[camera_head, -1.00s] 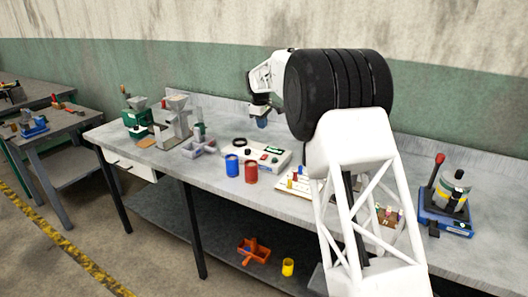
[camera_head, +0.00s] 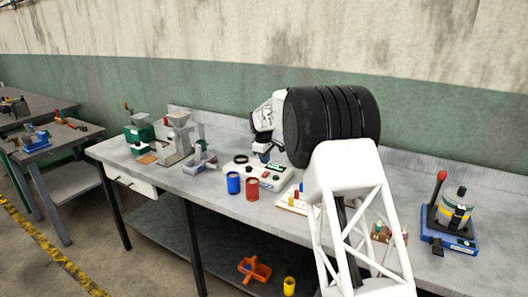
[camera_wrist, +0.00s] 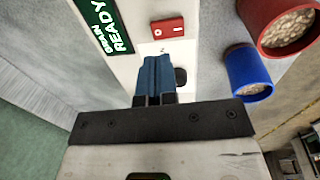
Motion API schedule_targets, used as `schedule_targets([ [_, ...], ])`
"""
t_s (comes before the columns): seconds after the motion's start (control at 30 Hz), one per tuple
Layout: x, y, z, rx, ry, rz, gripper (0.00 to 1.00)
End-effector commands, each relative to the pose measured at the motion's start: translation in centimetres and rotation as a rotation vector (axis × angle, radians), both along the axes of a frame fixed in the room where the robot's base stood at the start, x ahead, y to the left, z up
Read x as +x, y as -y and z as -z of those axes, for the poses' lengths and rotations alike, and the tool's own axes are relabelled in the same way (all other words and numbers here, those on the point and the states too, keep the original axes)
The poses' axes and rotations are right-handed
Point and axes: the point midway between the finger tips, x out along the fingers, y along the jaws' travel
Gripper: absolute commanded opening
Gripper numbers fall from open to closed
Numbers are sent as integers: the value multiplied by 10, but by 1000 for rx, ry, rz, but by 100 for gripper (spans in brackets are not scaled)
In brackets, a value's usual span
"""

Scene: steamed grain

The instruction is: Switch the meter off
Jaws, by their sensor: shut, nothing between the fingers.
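The meter (camera_head: 284,179) is a white box on the bench, with a green display and a dark ring on top. In the wrist view the meter's white top (camera_wrist: 130,10) carries a green display (camera_wrist: 105,25) reading "GRAIN READY", a red switch (camera_wrist: 168,28) and a black knob (camera_wrist: 181,77). My gripper (camera_head: 264,156) is low over the meter's far side. In the wrist view its blue fingers (camera_wrist: 155,62) are together and empty, pointing toward the red switch with a small gap in the picture. Whether they touch the meter's top cannot be told. They hide part of it.
A blue cup (camera_head: 233,183) and a red cup (camera_head: 252,188) of grain stand at the meter's near side. A grinder (camera_head: 180,135) and a green machine (camera_head: 138,134) stand left. A blue-based device (camera_head: 448,240) stands right. Bare bench lies between cups and front edge.

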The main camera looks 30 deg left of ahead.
Motion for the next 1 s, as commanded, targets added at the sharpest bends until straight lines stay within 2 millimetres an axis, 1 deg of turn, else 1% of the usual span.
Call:
schedule_targets([
  [0.03, 1, 0, 10, -1, -2, 0, 0],
  [0.2, 3, 0, 30, -1, -2, 0, 0],
  [0.4, 5, 0, 44, 0, 0, 0, 0],
  [0.6, 6, 0, 49, 0, -1, 0, 0],
  [1.0, 6, 0, 50, 0, -10, 1, 0],
])
